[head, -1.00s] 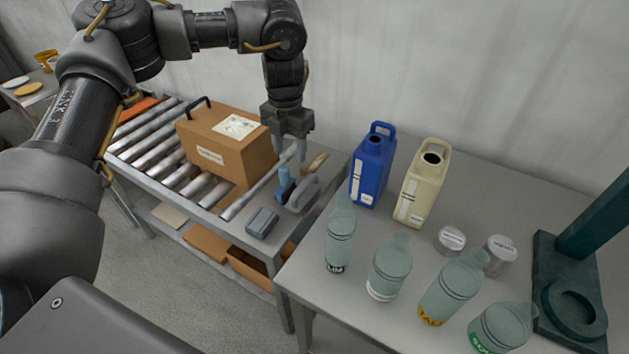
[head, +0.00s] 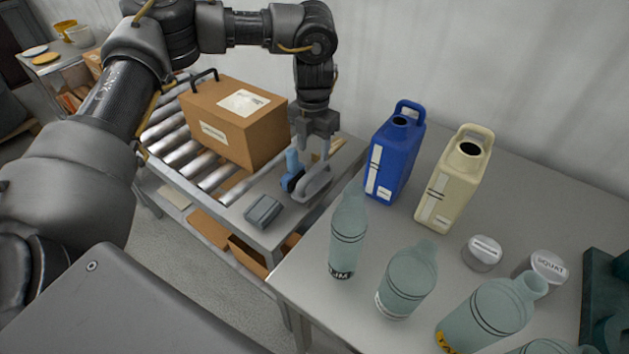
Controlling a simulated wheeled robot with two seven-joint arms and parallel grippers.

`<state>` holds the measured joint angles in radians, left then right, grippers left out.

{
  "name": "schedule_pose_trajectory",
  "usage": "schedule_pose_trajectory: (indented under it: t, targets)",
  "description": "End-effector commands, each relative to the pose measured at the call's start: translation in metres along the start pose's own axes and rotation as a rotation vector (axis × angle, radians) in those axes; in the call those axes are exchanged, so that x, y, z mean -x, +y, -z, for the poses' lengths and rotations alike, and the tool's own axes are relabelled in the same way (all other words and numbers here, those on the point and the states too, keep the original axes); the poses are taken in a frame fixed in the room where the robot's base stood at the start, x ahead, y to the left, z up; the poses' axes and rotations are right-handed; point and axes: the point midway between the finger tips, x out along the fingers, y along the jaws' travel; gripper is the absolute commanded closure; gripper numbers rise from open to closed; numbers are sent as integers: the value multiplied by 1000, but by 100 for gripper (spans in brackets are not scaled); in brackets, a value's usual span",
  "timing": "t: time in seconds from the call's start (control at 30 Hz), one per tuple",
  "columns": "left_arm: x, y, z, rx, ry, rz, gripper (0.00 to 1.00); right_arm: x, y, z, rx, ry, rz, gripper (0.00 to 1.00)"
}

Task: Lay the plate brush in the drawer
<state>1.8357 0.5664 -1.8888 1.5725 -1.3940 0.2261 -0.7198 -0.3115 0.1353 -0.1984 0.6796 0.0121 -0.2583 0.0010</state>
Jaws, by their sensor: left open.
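My left gripper (head: 322,150) hangs pointing down over the right end of the roller bench, fingers apart and empty as far as I can see. A tan, wooden-looking piece (head: 337,147) lies just behind its fingers and is partly hidden by them; it may be the plate brush, but I cannot tell. A grey tool (head: 315,184) with a blue-handled part (head: 291,172) beside it stands just in front of the fingers. I cannot tell whether the gripper touches either. No drawer is clearly visible. My right gripper is out of view.
A cardboard box (head: 233,128) sits on the rollers left of the gripper. A small grey box (head: 263,211) lies at the bench's front edge. A blue jug (head: 392,160), cream jug (head: 452,185), several greenish bottles (head: 346,240) and lidded tins (head: 482,253) crowd the right table.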

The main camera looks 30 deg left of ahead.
Motion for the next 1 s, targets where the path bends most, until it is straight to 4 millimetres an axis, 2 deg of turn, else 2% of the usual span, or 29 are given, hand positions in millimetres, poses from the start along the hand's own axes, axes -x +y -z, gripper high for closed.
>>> schedule_pose_trajectory:
  t: [0.13,0.43,0.7,1.0]
  targets:
    - [-18,0,0,0,1,0,51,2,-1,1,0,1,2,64]
    - [-31,0,-1,-1,1,-1,51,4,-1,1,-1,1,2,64]
    - [-68,3,-4,-1,1,-1,51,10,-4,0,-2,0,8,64]
    - [-76,2,-4,0,0,0,51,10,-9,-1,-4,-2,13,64]
